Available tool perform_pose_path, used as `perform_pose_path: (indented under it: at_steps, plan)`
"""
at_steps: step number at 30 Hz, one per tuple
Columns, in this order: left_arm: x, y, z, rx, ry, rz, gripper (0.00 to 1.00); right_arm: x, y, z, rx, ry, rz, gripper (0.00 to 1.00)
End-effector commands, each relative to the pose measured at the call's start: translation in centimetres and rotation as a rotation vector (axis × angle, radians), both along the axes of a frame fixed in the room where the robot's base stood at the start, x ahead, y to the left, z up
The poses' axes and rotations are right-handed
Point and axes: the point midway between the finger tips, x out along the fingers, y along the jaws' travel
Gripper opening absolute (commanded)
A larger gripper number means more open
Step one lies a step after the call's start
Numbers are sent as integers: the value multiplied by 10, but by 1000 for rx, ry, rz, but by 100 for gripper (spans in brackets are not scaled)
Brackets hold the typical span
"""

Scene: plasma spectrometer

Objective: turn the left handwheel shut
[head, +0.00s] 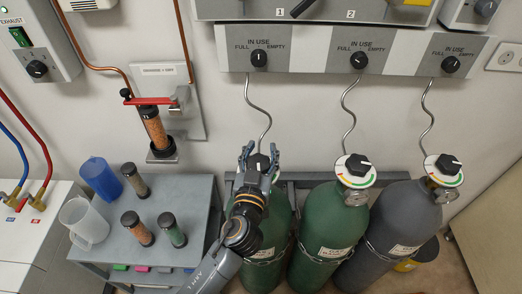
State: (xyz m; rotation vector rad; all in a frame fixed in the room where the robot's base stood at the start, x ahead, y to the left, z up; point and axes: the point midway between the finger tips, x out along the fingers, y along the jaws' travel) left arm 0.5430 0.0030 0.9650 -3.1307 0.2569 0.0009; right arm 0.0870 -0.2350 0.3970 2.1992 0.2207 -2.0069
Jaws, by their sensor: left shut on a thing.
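Three gas cylinders stand against the wall: a green left one (270,240), a green middle one (325,240) and a grey right one (400,235). The left handwheel (260,160), a black knob on top of the left cylinder, is largely hidden by my left gripper (261,153). The left gripper reaches up from below with its fingers on either side of this handwheel and is shut on it. The handwheel's dial and pointer direction are hidden. My right gripper is not in view.
The middle handwheel (358,164) and right handwheel (448,164) sit on white dials. Thin hoses rise to a wall panel with IN USE knobs (258,58).

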Motion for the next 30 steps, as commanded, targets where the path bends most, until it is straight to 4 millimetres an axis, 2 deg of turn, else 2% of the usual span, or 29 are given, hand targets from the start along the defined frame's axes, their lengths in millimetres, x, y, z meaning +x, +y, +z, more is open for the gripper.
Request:
perform_pose_path:
  at_steps: [30]
  plan:
    - [-2,-1,-2,2,7,-31,9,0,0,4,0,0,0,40]
